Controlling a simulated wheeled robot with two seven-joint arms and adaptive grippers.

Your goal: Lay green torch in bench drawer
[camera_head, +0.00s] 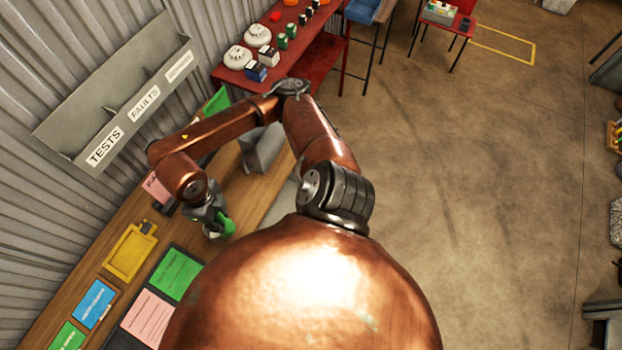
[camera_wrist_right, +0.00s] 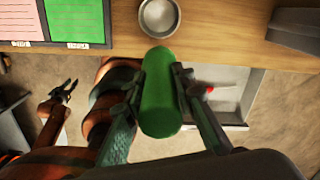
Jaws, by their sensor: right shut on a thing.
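The green torch (camera_wrist_right: 160,92) is held between the two fingers of my right gripper (camera_wrist_right: 160,82) in the right wrist view. In the head view my right gripper (camera_head: 212,222) is over the bench's front part, with the torch (camera_head: 227,226) partly showing. The bench drawer (camera_wrist_right: 238,76) stands open, pale grey inside, beyond and to the right of the torch in the wrist view. A small red-ended item (camera_wrist_right: 210,90) lies in it. My fingers hide part of the drawer. My left gripper (camera_wrist_right: 68,89) shows at the wrist view's left, fingers apart and empty.
A round metal dish (camera_wrist_right: 159,17) sits on the wooden bench (camera_wrist_right: 210,30) near its edge. Green and pink cards lie beside it. A grey wall rack (camera_head: 120,100) hangs above the bench. A red table (camera_head: 310,60) with detectors stands farther back. Open floor lies to the right.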

